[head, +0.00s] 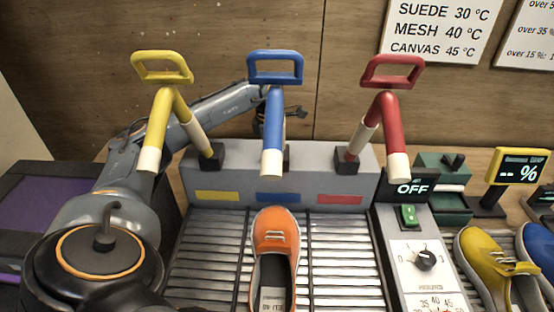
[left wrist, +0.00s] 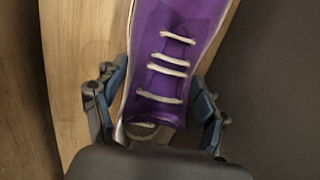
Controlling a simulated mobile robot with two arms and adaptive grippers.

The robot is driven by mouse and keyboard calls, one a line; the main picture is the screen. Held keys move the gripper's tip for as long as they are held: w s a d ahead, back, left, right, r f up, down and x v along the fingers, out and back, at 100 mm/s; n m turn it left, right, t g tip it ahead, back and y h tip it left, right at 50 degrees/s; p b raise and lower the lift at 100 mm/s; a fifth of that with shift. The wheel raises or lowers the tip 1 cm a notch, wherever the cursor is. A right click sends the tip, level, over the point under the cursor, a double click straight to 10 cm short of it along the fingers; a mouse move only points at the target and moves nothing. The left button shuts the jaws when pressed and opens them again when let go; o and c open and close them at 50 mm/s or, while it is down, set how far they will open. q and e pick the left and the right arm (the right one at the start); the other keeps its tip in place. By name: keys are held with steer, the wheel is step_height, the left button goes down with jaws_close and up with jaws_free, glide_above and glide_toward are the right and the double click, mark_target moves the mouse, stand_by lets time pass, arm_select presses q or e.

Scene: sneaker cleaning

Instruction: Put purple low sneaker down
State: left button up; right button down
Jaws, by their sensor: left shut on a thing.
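The purple low sneaker (left wrist: 172,60) shows in the left wrist view, with pale laces across its purple upper. My left gripper (left wrist: 155,105) has a finger on each side of it and is shut on it. In the head view my left arm reaches from the left toward the back wall, and the left gripper (head: 284,118) is partly hidden behind the blue post. The sneaker cannot be made out in the head view. My right gripper is in neither view.
An orange sneaker (head: 275,240) stands on the slatted rack (head: 340,250). Yellow (head: 162,125), blue (head: 273,130) and red (head: 385,120) posts with loop handles rise behind it. A control box (head: 412,225) reads OFF. Yellow (head: 485,262) and blue (head: 538,245) shoes stand at right.

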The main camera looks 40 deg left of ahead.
arm_select(q)
step_height(320, 180, up, 10)
steer(key=shift+b, duration=0.5)
steer(key=shift+r, duration=0.1)
